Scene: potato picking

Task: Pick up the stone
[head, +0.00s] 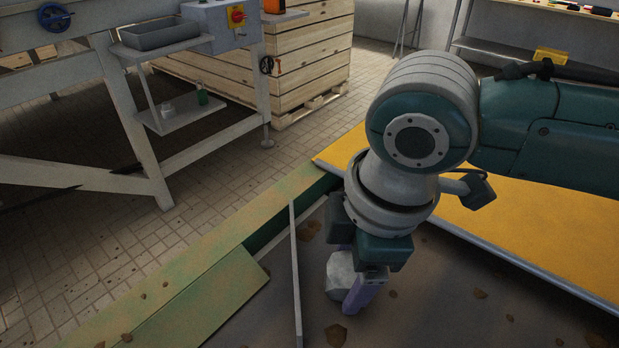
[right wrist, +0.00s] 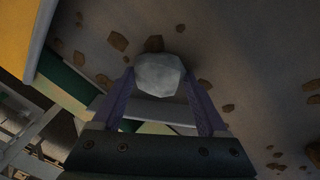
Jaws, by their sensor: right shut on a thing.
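The stone is a pale grey, faceted lump (head: 341,272) in the head view, low in the middle, partly covered by a gripper finger. My right gripper (head: 357,285) points down and is shut on it. In the right wrist view the stone (right wrist: 159,74) sits between the tips of the two purple fingers of my right gripper (right wrist: 160,88). I cannot tell whether the stone touches the dark surface below. My left gripper is not in view.
Several brown potatoes or clods (head: 336,335) lie scattered on the dark conveyor surface (head: 440,300). A thin upright divider (head: 296,275) stands left of the gripper. A yellow panel (head: 550,225) borders the right side, and a green ledge (head: 195,300) the left. Wooden crates (head: 310,60) stand behind.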

